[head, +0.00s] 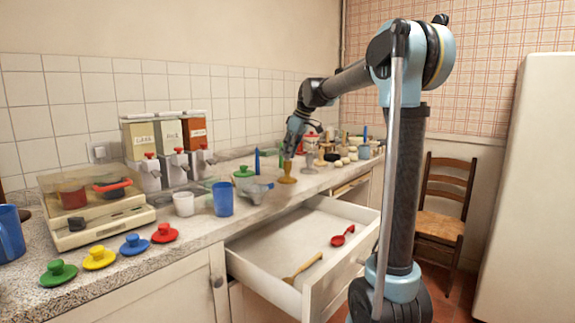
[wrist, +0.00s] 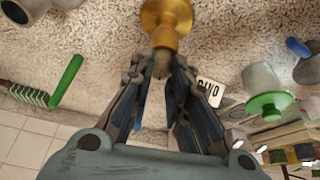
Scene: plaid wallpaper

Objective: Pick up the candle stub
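A gold candlestick (wrist: 166,18) stands on the speckled counter, at the top of the wrist view; in the head view (head: 287,172) it is directly below my gripper. A short, dull brownish stub (wrist: 162,63) rises from its socket and looks like the candle stub; in the head view it is not clear behind the gripper. My gripper (wrist: 162,72) points down over the candlestick, with one finger on each side of the stub. The fingertips are very close to it, but I cannot tell whether they touch it.
Blue (head: 223,198) and white (head: 183,204) cups and a grey metal vessel (head: 252,190) stand left of the candlestick. Several jars and small items crowd the counter beyond it. An open drawer (head: 300,245) with a red and a wooden spoon juts out below. A chair (head: 445,200) stands behind.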

